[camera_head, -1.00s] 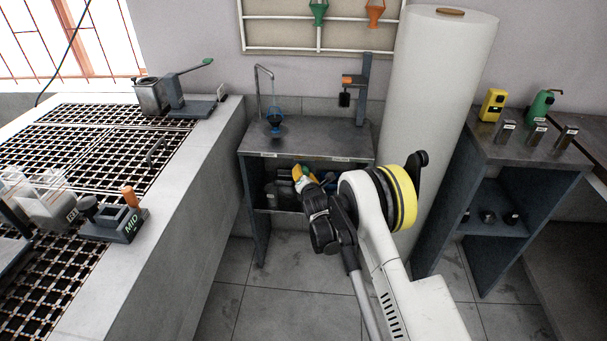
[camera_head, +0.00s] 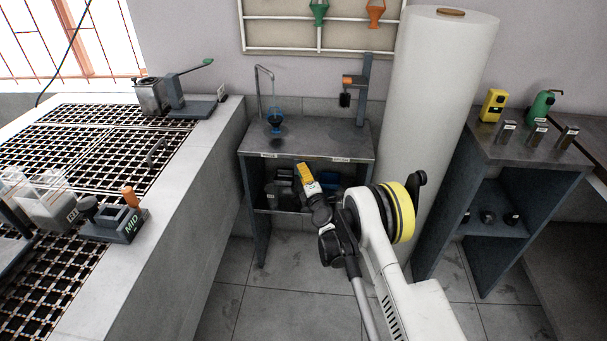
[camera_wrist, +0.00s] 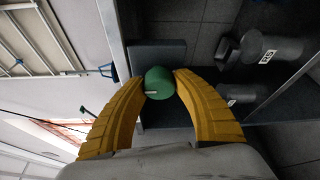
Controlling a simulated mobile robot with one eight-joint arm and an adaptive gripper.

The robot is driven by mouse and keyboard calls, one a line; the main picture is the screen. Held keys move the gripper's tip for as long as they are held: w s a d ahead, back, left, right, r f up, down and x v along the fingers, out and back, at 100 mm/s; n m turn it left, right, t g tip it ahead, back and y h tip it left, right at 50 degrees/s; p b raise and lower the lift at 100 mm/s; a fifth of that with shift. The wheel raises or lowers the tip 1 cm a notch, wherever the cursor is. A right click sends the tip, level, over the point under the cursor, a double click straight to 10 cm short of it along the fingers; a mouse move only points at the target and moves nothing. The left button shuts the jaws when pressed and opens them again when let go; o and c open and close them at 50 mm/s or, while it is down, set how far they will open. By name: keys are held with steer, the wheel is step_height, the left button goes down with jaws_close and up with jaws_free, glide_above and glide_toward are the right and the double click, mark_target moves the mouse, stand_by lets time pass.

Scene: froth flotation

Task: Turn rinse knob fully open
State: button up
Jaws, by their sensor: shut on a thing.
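In the wrist view a round green knob (camera_wrist: 160,80) with a short white mark on its face sits between the yellow fingertips of my gripper (camera_wrist: 160,86). My gripper is shut on this knob, one finger on each side. A grey block (camera_wrist: 157,51) shows just behind the knob. In the head view my gripper (camera_head: 305,174) is at the front of the low grey cabinet (camera_head: 318,146), by its open shelf. The knob is hidden there by the gripper and wrist.
A thin tap pipe (camera_head: 259,85) and a blue funnel-like vessel (camera_head: 274,120) stand on the cabinet top. Dark labelled containers (camera_wrist: 279,49) show on the wrist view's right. A tall white cylinder (camera_head: 440,120) stands close right of my arm. The grated bench (camera_head: 90,150) is on the left.

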steer(key=shift+m, duration=0.3)
stand_by(0.4)
steer(key=o, duration=1.2)
steer(key=shift+a+r, duration=0.1)
steer(key=v, duration=0.7)
steer(key=shift+s, duration=0.25)
